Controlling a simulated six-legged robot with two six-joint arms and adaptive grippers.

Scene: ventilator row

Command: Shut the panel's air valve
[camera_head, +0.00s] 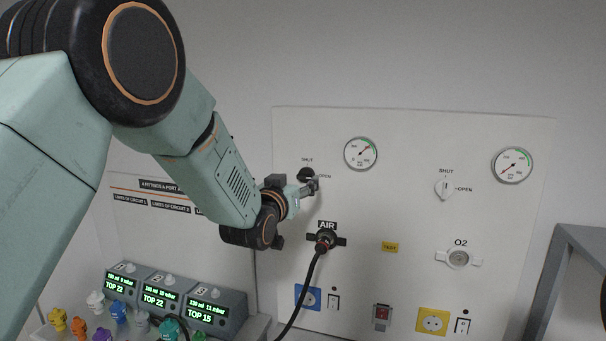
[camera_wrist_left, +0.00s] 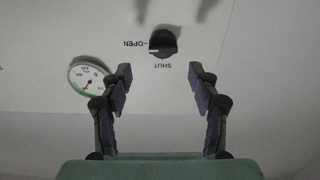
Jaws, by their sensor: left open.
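The panel's air valve (camera_head: 305,174) is a black round knob with SHUT above it and OPEN to its right. In the left wrist view, which is upside down, the knob (camera_wrist_left: 163,43) shows a light mark on the side of the OPEN label. My left gripper (camera_head: 312,187) is in front of the panel close by the knob, partly overlapping it from the head. In the left wrist view the left gripper (camera_wrist_left: 162,78) is open and empty, and the knob lies beyond its fingertips, between their lines. No contact shows. My right gripper is out of view.
A gauge (camera_head: 361,153) sits right of the knob. Below is the AIR outlet (camera_head: 326,240) with a black hose. The white O2 valve (camera_head: 444,189) and O2 outlet (camera_head: 458,258) are further right. Monitors (camera_head: 163,297) and coloured fittings (camera_head: 101,335) stand lower left.

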